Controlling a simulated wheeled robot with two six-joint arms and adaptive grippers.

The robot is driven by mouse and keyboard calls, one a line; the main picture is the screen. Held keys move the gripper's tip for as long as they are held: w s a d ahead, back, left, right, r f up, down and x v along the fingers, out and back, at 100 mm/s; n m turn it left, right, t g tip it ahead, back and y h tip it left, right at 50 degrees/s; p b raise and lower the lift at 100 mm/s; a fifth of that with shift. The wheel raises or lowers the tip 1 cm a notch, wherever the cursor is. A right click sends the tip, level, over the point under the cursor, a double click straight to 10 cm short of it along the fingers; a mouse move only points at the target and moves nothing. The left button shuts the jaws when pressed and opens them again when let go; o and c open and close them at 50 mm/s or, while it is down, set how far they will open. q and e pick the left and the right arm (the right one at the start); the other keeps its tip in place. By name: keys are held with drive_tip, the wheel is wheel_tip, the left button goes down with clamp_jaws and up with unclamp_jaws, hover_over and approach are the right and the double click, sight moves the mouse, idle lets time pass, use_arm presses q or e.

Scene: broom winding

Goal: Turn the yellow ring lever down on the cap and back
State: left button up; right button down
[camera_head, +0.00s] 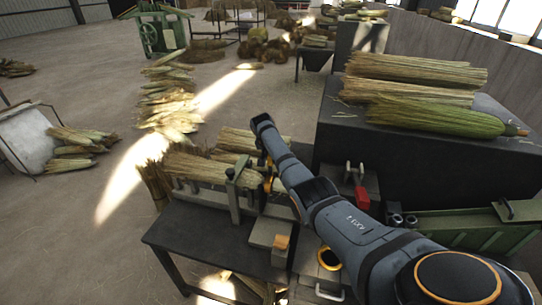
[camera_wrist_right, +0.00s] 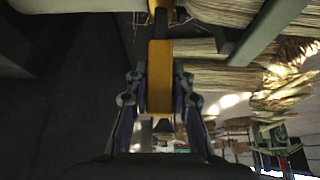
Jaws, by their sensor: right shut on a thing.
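A yellow lever (camera_wrist_right: 160,62) stands upright in the middle of the right wrist view, between the two fingers. My right gripper (camera_wrist_right: 160,94) is shut on it. In the head view, my right arm reaches in from the lower right to the green-framed bench, and small yellow-orange parts (camera_head: 268,184) show beside its far end. The arm hides most of the gripper and the lever there. A round yellow ring (camera_head: 328,258) lies on the bench below the arm. I cannot make out the cap for certain. My left gripper is not in view.
Straw bundles (camera_head: 200,168) lie across the bench (camera_head: 195,240). A dark table (camera_head: 345,125) at the right carries more straw and a green bundle (camera_head: 440,118). A red block (camera_head: 362,199) and a green tray (camera_head: 470,228) are close to my right arm. Open floor lies left.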

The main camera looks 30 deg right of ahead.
drive_tip(key=c, duration=1.5)
unclamp_jaws()
drive_tip(key=o, duration=0.3)
drive_tip(key=shift+w+d+f, duration=0.1)
drive_tip(key=shift+d, duration=0.05)
drive_tip(key=shift+o, duration=0.2)
drive_tip(key=v, duration=1.2)
